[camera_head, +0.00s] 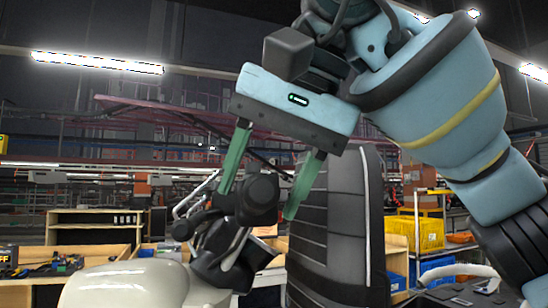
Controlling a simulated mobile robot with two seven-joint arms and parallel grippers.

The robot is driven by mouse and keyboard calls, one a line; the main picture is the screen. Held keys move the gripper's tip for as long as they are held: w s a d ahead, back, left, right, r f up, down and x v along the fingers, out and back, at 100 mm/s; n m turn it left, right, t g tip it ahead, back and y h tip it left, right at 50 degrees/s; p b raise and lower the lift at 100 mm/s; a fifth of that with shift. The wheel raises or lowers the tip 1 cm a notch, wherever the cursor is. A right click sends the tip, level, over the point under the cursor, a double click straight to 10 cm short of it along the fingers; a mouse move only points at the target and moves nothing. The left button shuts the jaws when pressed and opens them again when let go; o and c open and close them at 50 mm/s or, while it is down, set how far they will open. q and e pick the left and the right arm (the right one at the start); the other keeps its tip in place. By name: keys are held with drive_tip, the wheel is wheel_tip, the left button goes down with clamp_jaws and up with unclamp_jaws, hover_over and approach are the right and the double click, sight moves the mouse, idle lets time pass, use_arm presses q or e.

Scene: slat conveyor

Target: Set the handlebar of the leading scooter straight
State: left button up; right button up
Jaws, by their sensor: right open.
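The scooter shows at the bottom of the head view, with a cream body panel (130,286) and a dark steering column. Its handlebar (258,200) has a black round grip end that faces me, so the bar looks turned. A silver lever or bar part (195,195) rises to its left. My right gripper (257,204) comes in from the upper right, with two green fingers spread wide. The fingers are on either side of the black grip end. Gaps show beside the grip, but I cannot tell the depth between them. My left gripper is not in view.
A tall black ribbed padded piece (335,235) stands close to the right finger. Wooden workbenches (95,228) with parts stand behind on the left. Yellow bins (418,234) and blue bins (432,268) stand on the right. My right arm fills the upper right.

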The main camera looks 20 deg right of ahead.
drive_tip(key=shift+f, duration=0.1)
drive_tip(key=c, duration=1.1)
drive_tip(key=shift+d+f, duration=0.3)
drive_tip(key=shift+d, duration=0.05)
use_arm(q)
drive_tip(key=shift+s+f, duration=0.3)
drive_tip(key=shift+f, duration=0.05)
use_arm(e)
drive_tip(key=shift+s+d+f+n, duration=0.15)
drive_tip(key=shift+d+f+n, duration=0.2)
drive_tip(key=shift+d, duration=0.3)
drive_tip(key=shift+s+d+f+n, duration=0.15)
drive_tip(key=shift+d+f+n, duration=0.2)
drive_tip(key=shift+d, duration=0.25)
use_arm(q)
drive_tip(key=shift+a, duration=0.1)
use_arm(e)
drive_tip(key=shift+d+y, duration=0.1)
drive_tip(key=shift+y, duration=0.2)
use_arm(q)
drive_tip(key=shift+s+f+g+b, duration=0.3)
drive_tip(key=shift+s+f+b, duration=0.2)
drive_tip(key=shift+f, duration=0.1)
use_arm(e)
drive_tip(key=shift+s+d+f+n+y, duration=0.15)
drive_tip(key=shift+d+f+n, duration=0.25)
drive_tip(key=shift+d, duration=0.4)
drive_tip(key=shift+s+d+f+n+y, duration=0.1)
drive_tip(key=shift+d+f+n+y, duration=0.1)
drive_tip(key=shift+d+f, duration=0.45)
